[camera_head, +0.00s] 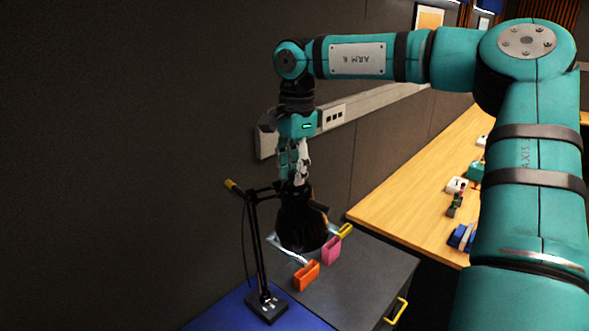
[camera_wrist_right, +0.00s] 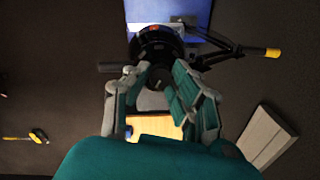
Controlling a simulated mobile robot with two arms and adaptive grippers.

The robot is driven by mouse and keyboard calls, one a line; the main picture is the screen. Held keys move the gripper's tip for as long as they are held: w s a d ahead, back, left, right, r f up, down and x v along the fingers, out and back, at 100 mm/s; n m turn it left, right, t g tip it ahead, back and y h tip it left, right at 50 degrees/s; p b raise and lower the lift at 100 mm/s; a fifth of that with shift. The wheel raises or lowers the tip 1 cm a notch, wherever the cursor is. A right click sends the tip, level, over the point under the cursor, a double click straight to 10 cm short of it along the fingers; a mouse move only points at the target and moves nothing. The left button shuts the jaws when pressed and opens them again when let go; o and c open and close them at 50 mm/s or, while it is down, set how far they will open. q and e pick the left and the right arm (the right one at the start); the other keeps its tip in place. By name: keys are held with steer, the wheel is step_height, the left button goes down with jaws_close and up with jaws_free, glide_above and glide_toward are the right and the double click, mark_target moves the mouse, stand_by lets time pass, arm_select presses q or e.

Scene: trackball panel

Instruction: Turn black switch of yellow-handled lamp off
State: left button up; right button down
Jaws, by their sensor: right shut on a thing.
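The black lamp (camera_head: 303,222) has a jointed arm, a yellow handle tip (camera_head: 232,185) and a square base (camera_head: 266,305). Its dark head hangs beside the arm, above the grey cabinet. My right gripper (camera_head: 294,180) points down at the top of the lamp head, its fingers shut on the small black switch there. In the right wrist view the fingertips (camera_wrist_right: 165,72) close in at the lamp head (camera_wrist_right: 157,44), and the yellow handle (camera_wrist_right: 272,53) is at the right. The switch is mostly hidden between the fingers, so its position cannot be told. My left gripper is out of view.
Orange (camera_head: 306,276), pink (camera_head: 331,251) and yellow (camera_head: 346,231) pieces stand on the grey cabinet top (camera_head: 350,290), close to the lamp. A wooden table (camera_head: 410,200) with small items lies to the right. A dark wall with a socket strip (camera_head: 372,104) is behind.

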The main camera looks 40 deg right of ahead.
steer(key=shift+f+m+b, duration=0.15)
steer(key=shift+m+b, duration=0.65)
steer(key=shift+b, duration=0.1)
steer(key=m+b, duration=0.2)
steer(key=m, duration=0.1)
steer(key=shift+t+b, duration=0.4)
steer(key=m+b, duration=0.2)
steer(key=m, duration=0.1)
steer(key=shift+m+h, duration=0.4)
steer(key=shift+a+m+t+b, duration=0.1)
steer(key=shift+m+t+b, duration=0.2)
steer(key=shift+m+b, duration=1.1)
steer(key=shift+r+m, duration=0.2)
steer(key=shift+m, duration=0.2)
steer(key=c, duration=1.1)
jaws_free()
steer(key=shift+s, duration=0.1)
